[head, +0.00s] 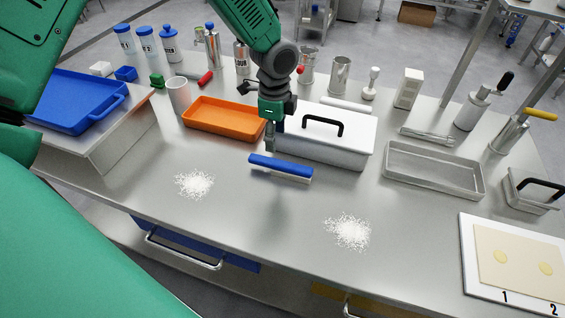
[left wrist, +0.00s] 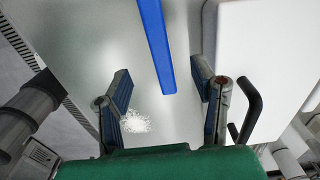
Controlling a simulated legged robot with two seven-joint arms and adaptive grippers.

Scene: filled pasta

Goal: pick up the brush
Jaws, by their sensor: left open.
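The brush (head: 280,167) has a long blue back and pale bristles. It lies on the steel table in front of the white lidded box. My left gripper (head: 271,146) points down just above and behind the brush, close to the box's front left corner. In the left wrist view the brush (left wrist: 157,50) runs from the top edge down to between the open fingers of my left gripper (left wrist: 162,88), with a gap on both sides. The fingers hold nothing. My right gripper is in neither view.
The white box (head: 335,148) with a black handle stands right beside the gripper. An orange tray (head: 222,133) is behind left, a steel tray (head: 432,180) to the right. Two white powder piles (head: 194,184) (head: 348,231) lie in front. The table between them is clear.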

